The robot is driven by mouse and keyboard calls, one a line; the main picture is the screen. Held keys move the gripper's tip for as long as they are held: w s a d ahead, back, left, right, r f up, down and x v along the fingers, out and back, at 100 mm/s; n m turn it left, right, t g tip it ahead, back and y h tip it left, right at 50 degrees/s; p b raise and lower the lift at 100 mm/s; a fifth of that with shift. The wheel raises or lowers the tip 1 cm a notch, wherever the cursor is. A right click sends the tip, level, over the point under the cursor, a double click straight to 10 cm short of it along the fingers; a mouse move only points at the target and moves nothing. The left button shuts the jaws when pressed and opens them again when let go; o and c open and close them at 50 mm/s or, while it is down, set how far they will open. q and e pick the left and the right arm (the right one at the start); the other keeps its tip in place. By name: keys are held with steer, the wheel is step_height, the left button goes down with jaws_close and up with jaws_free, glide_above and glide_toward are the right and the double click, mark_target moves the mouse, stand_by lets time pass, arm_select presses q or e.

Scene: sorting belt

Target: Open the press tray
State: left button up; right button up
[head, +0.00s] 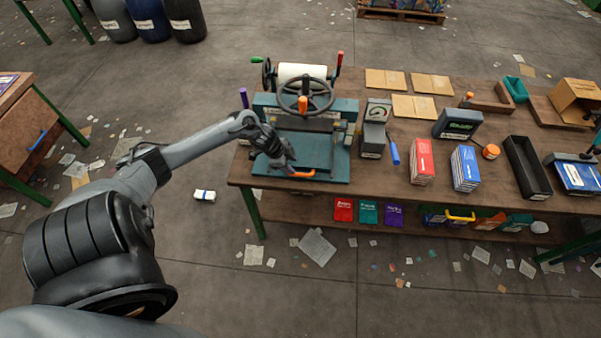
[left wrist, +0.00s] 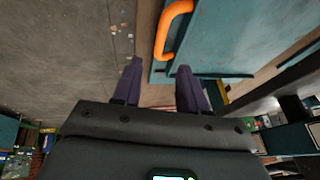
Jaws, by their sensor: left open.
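The press (head: 347,107) stands at the left end of the workbench, with a handwheel (head: 303,95) on top. Its teal tray (head: 325,166) lies low at the front and carries an orange handle (head: 302,174) on its front edge. My left gripper (head: 287,163) is at the tray's front left, close to the handle. In the left wrist view the two dark fingers (left wrist: 159,68) are apart with nothing between them. The orange handle (left wrist: 171,30) is just beyond the fingertips, and the teal tray (left wrist: 225,35) is to its right. My right gripper is not in view.
A gauge box (head: 373,136) stands right of the press. The floor in front of the bench is open, with scattered papers.

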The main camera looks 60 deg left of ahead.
mark_target(302, 174)
arm_select(q)
steer(key=b+x, duration=0.1)
steer(key=x, duration=0.7)
steer(key=shift+w+f, duration=0.15)
jaws_close()
